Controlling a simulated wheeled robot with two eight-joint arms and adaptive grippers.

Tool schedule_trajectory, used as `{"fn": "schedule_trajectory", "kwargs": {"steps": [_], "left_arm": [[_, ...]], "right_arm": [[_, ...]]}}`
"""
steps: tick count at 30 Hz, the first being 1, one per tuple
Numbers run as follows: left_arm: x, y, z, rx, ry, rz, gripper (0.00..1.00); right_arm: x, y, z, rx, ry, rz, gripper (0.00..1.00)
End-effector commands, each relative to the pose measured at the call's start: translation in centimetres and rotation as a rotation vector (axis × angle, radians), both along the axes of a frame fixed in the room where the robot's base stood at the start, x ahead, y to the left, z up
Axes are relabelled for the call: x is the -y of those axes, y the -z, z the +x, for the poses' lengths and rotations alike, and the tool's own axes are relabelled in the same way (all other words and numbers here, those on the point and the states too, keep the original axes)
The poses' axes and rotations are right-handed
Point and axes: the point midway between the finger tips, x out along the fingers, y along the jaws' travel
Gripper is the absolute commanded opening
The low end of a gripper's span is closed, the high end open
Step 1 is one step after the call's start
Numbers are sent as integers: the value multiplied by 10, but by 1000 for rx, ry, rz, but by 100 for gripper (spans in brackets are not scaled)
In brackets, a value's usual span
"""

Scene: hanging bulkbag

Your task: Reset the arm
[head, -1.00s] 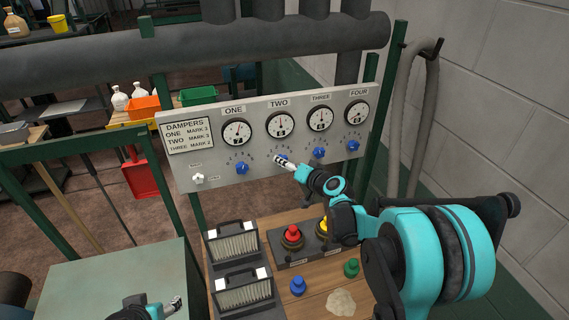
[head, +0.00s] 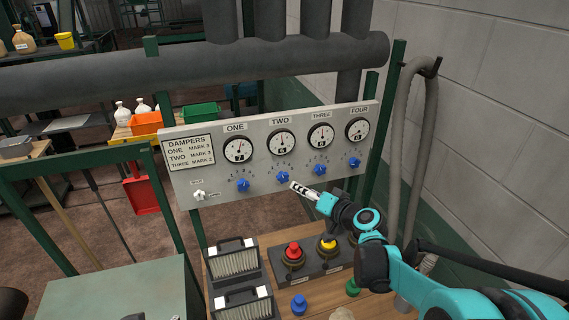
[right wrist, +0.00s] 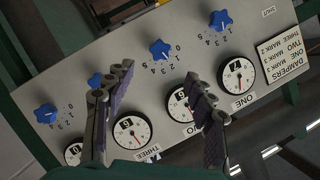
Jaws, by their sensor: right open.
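The damper panel (head: 205,160) carries gauges ONE to FOUR with a blue star knob under each. Knob ONE (head: 243,185), knob TWO (head: 282,177), knob THREE (head: 320,170) and knob FOUR (head: 354,163) are all visible. My right gripper (head: 300,189) is in front of the panel, just below and right of knob TWO, apart from it. In the right wrist view the panel is upside down. There the gripper's fingers (right wrist: 158,72) are spread with nothing between them, and knob TWO (right wrist: 160,49) shows beyond their tips. My left gripper is not in view.
Below the panel, a wooden bench holds a red button (head: 293,252), a yellow button (head: 328,243), a blue piece (head: 299,304) and a green piece (head: 353,287). Two black filter boxes stand at its left. A grey hose (head: 427,150) hangs by the right wall.

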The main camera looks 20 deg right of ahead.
Motion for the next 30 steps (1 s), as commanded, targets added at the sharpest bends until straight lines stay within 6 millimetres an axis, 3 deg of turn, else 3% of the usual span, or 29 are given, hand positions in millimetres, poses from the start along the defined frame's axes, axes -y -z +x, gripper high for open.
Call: {"fn": "schedule_trajectory", "kwargs": {"steps": [4,7,11,15,18,22,26,30], "left_arm": [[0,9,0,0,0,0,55],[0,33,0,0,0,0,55],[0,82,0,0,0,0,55],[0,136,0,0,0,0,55],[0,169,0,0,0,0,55],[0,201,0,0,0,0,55],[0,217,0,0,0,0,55],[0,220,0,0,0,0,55]], "right_arm": [[-7,9,-6,-15,-12,-13,55],[-27,35,-24,-63,-47,-58,55],[-62,95,-71,-177,-113,-172,55],[-84,167,-135,-311,-165,-324,55],[-87,215,-178,-393,-180,-436,55],[-80,262,-221,-468,-178,-560,55],[-71,286,-245,-508,-166,-638,55],[-65,292,-254,-524,-158,-670,55]]}}
